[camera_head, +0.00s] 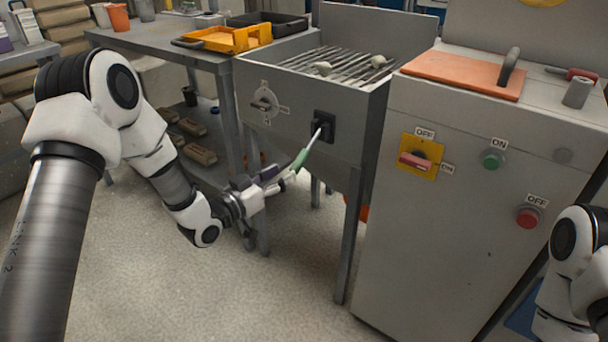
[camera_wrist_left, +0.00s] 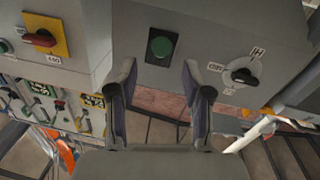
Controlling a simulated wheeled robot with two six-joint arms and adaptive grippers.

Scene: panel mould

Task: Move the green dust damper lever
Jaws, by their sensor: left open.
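The damper lever (camera_head: 301,158) has a green grip on a pale shaft and slants down and left from a black plate on the grey cabinet's front. In the left wrist view its green end (camera_wrist_left: 161,46) shows nearly end-on against the black plate. My left gripper (camera_head: 283,178) is at the lower end of the grip. In the left wrist view the left gripper (camera_wrist_left: 160,78) is open, with the green end beyond the gap between its fingertips. I cannot tell whether a finger touches the grip. My right gripper is out of view.
A labelled rotary knob (camera_head: 265,103) is left of the lever. The control cabinet to the right has a red switch on a yellow plate (camera_head: 419,157), a green button (camera_head: 493,160) and a red button (camera_head: 528,218). A workbench (camera_head: 150,37) stands behind. Floor in front is clear.

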